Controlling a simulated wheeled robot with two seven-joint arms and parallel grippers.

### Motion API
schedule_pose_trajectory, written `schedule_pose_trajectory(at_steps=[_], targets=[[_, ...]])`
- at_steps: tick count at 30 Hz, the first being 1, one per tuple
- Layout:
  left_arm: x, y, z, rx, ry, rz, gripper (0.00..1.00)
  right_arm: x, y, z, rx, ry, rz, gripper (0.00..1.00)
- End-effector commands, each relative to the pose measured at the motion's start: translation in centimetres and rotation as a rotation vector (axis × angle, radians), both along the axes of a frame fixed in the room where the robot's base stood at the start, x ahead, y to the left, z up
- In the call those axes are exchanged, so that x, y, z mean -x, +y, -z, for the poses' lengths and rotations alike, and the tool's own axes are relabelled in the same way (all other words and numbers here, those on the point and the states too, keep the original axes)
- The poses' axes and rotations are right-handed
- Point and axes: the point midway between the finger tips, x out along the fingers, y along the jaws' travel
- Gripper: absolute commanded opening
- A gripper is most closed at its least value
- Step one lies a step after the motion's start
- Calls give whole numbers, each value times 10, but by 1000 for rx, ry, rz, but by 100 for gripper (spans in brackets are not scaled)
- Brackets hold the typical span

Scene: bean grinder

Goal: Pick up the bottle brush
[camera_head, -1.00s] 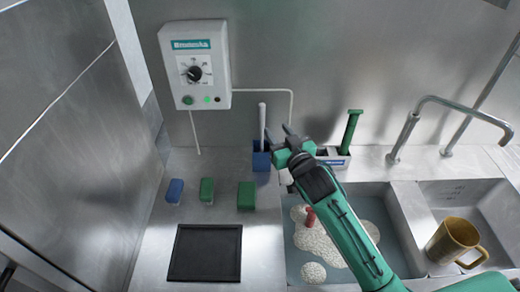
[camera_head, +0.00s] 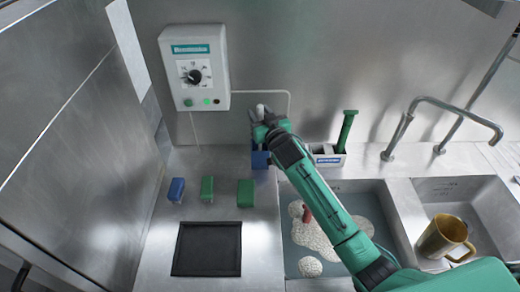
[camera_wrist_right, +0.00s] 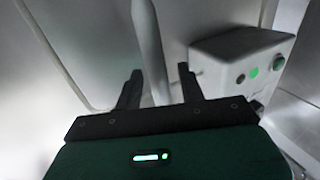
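A white handle (camera_head: 262,109), likely the bottle brush, stands upright in a blue holder (camera_head: 260,160) at the back of the counter; its lower part is hidden in the holder and behind my arm. My right gripper (camera_head: 262,122) is at the handle, above the holder. In the right wrist view the two dark fingers (camera_wrist_right: 160,85) are apart, with the white handle (camera_wrist_right: 148,40) passing between them. The fingers do not appear closed on it. A green-handled tool (camera_head: 347,130) stands in a white box to the right. My left gripper is not in view.
A control box (camera_head: 194,65) with a knob hangs on the back wall. Blue and green blocks (camera_head: 207,189) and a black tray (camera_head: 207,249) lie on the left counter. Sinks, a faucet (camera_head: 440,105) and a mug (camera_head: 446,238) are to the right. Suds lie in the nearer sink.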

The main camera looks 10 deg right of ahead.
Motion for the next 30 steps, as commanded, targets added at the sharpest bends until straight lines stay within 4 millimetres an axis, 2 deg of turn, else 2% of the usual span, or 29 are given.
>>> schedule_pose_trajectory(at_steps=[8, 14, 24, 30], targets=[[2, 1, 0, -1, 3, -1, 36, -2, 0, 0, 0, -1, 0, 40], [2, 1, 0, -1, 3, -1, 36, -2, 0, 0, 1, 0, 0, 0], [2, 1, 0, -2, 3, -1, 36, -2, 0, -1, 1, -1, 0, 0], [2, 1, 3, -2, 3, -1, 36, -3, 0, -15, 0, -4, 0, 0]])
